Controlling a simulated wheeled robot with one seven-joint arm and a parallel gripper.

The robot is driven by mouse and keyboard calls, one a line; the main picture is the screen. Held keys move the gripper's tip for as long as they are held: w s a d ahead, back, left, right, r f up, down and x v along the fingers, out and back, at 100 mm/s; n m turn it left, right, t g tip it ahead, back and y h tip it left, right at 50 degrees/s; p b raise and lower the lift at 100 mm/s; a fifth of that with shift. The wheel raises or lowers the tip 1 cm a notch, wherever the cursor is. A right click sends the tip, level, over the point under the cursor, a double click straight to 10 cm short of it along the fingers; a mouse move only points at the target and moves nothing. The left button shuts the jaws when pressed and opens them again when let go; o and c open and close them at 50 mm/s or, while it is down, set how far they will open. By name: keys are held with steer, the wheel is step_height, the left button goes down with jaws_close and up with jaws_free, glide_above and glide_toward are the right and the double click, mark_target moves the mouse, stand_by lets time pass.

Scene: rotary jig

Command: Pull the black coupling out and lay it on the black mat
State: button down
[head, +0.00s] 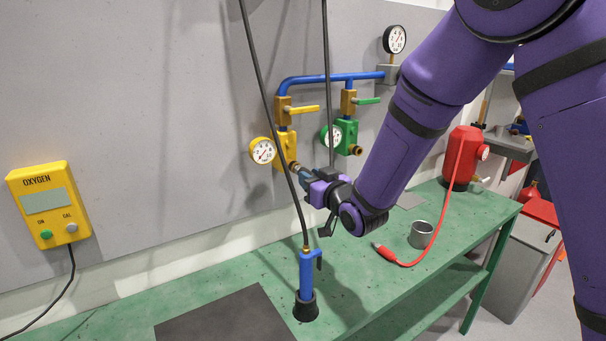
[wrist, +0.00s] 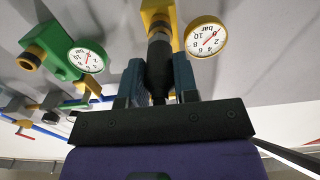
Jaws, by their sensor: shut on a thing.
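The black coupling (wrist: 158,72) sits between the two blue-grey fingers of my gripper (wrist: 160,86), which is shut on it. Its far end meets the brass outlet of the yellow valve (wrist: 157,22) and looks in line with it; I cannot tell whether it is still engaged. In the head view my gripper (head: 308,176) is beside the yellow valve (head: 285,148), and the coupling is mostly hidden there. The black mat (head: 225,318) lies on the green bench at the front, with nothing visible on it.
A blue tool with a black foot (head: 307,276) stands on the bench right of the mat, its hose rising past my gripper. A green valve (head: 347,132), grey cup (head: 421,235), red hose (head: 410,264) and red tank (head: 461,155) are to the right. Bare bench (head: 350,275) lies below my gripper.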

steer(key=shift+v, duration=2.7)
steer(key=m+t+h, duration=0.3)
steer(key=m+h, duration=0.4)
steer(key=h, duration=0.3)
glide_above(417, 284)
steer(key=w, duration=0.3)
step_height(417, 284, down, 15)
steer(key=f, duration=0.3)
steer(key=s+f, duration=0.1)
steer(key=f, duration=0.3)
steer(key=s+f, duration=0.1)
steer(key=f, duration=0.3)
steer(key=shift+s+d+f, duration=0.1)
steer(key=shift+s+f, duration=0.1)
steer(key=shift+s, duration=0.05)
steer(key=shift+s+f, duration=0.2)
steer(key=shift+f, duration=0.25)
